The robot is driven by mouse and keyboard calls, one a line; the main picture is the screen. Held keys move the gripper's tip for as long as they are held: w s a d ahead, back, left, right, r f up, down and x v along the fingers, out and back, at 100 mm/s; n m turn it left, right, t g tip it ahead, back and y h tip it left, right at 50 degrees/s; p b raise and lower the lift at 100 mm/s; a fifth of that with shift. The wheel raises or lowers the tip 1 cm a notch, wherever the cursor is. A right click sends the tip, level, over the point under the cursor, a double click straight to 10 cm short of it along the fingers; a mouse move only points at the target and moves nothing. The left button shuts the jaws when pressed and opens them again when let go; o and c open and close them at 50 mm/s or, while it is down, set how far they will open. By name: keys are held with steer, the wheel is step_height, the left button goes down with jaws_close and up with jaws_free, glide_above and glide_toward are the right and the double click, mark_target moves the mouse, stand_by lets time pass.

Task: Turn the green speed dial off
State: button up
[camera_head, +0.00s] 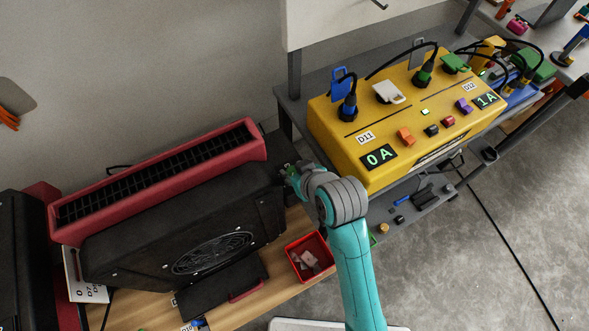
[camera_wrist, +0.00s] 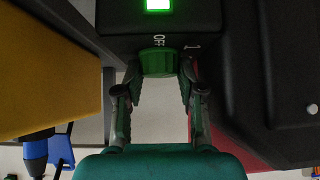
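The green speed dial (camera_wrist: 158,62) sits on the end of a black housing (camera_wrist: 210,18) in the wrist view, below a lit green indicator (camera_wrist: 158,4). White "OFF" and "1" marks show just above it; its pointer cannot be made out. My gripper (camera_wrist: 159,75) has one finger on each side of the dial, and both fingertips appear to touch its sides. In the head view my gripper (camera_head: 290,172) is at the right end of the black fan unit (camera_head: 150,240); the dial is hidden there.
A yellow power box (camera_head: 345,145) with plugs and displays stands close to the right of my gripper. A red grille unit (camera_head: 190,150) is behind the fan unit. A red bin (camera_head: 294,270) with small pieces sits in front on the wooden bench (camera_head: 265,290).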

steer(key=c, duration=0.4)
steer(key=n+g+y, duration=0.1)
steer(key=n+y, duration=0.1)
steer(key=n, duration=0.1)
steer(key=shift+w+d+g, duration=0.15)
steer(key=shift+g, duration=0.25)
steer(key=shift+n+g+y, duration=0.7)
steer(key=shift+n+g, duration=0.6)
steer(key=shift+n, duration=0.8)
steer(key=o, duration=0.8)
steer(key=shift+o, duration=0.2)
